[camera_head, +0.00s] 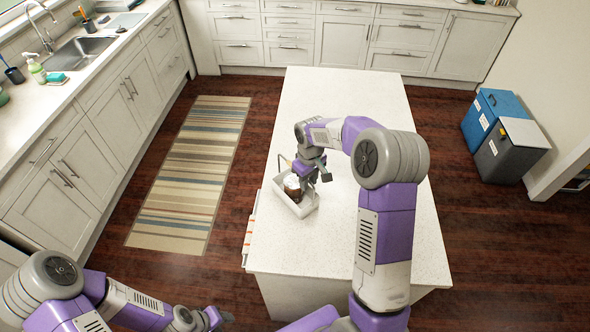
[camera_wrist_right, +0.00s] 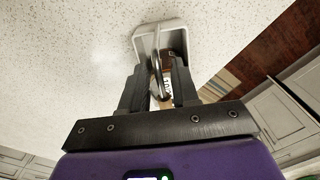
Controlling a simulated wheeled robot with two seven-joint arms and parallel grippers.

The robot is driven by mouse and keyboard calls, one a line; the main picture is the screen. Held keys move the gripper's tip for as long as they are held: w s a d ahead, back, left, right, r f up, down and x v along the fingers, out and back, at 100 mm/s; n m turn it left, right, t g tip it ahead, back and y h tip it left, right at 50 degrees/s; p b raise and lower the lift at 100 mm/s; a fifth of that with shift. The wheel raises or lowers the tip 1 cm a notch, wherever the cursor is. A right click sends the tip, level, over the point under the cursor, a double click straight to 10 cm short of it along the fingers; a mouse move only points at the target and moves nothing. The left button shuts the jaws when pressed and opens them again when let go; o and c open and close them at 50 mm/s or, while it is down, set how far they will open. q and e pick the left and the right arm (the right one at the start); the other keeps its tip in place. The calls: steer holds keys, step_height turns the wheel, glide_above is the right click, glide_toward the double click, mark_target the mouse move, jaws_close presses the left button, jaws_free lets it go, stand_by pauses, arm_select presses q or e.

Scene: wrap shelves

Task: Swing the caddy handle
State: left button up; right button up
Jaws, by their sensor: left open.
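The caddy is a small white open box (camera_head: 305,208) near the left edge of the white island top, with a brown and white item (camera_head: 291,187) inside. In the right wrist view the caddy (camera_wrist_right: 141,42) is beyond the fingertips. A curved grey metal handle (camera_wrist_right: 155,78) shows in the gap between the fingers; whether it touches either finger I cannot tell. My right gripper (camera_head: 312,183) is over the caddy, pointing down, with its fingers apart (camera_wrist_right: 158,72), and partly hides the box. My left gripper (camera_head: 220,318) is open and empty, low at the front left, away from the caddy.
The island top (camera_head: 345,100) is clear beyond and around the caddy. A striped rug (camera_head: 190,175) lies on the floor to the left. Counters with a sink (camera_head: 78,52) run along the left. Blue and grey bins (camera_head: 510,150) stand at the right.

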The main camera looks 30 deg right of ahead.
steer(key=c, duration=0.4)
steer(key=shift+c, duration=0.2)
steer(key=shift+d, duration=0.15)
steer(key=d, duration=0.2)
steer(key=shift+w+d+f, duration=0.25)
steer(key=shift+w+d, duration=0.1)
steer(key=shift+d, duration=0.1)
stand_by(0.3)
